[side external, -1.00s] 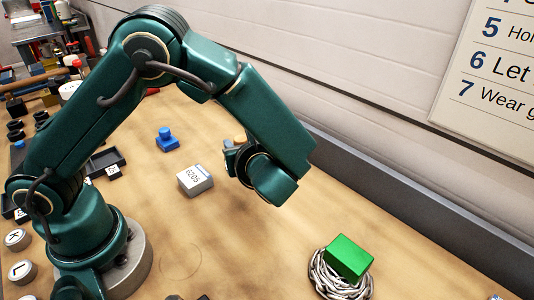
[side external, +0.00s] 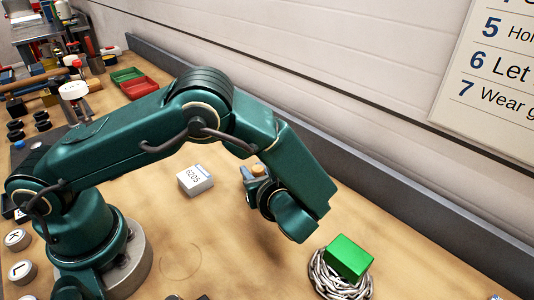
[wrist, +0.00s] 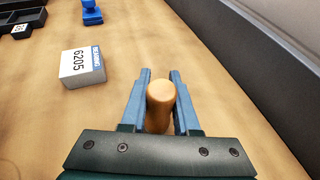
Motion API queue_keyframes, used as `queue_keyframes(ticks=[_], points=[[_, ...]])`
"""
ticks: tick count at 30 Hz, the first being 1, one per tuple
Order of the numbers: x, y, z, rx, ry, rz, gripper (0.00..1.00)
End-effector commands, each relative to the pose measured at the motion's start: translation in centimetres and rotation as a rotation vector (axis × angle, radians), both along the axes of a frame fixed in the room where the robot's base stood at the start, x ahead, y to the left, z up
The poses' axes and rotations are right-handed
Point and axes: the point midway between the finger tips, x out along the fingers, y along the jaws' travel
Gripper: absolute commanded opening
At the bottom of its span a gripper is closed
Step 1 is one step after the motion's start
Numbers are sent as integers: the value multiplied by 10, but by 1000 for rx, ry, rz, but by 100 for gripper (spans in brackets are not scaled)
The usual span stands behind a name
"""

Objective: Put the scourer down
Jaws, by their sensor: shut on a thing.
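My gripper (wrist: 160,76) is shut on a tan, rounded, wooden-looking piece, which I take to be the scourer (wrist: 160,98). It sits between the two blue fingers in the wrist view, and its underside is hidden. In the side external view its tan top (side external: 258,169) shows beside my gripper (side external: 254,176). I cannot tell whether it touches the table. Bare tabletop (wrist: 215,90) lies around the fingers.
A white box marked 6205 (side external: 195,180) stands left of my gripper. A green block (side external: 348,256) rests on a coiled silver chain (side external: 330,284) at front right. A grey rail (side external: 400,195) runs along the wall. A blue object (wrist: 92,12) lies farther off.

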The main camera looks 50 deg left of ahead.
Motion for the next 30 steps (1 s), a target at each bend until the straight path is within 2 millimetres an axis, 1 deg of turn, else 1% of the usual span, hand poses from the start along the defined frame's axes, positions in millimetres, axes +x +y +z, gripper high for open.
queue_keyframes(ticks=[4,5,6,7,16,19,23,30], points=[[0,0,-3,1,1,1,0],[0,0,-3,0,0,1,37],[0,0,-3,0,0,0,52],[0,0,-3,0,0,0,59],[0,0,-3,0,0,0,59],[0,0,1,0,-1,0,59],[-6,-17,7,-1,-3,-4,59],[-24,-62,27,-3,-4,-6,59]])
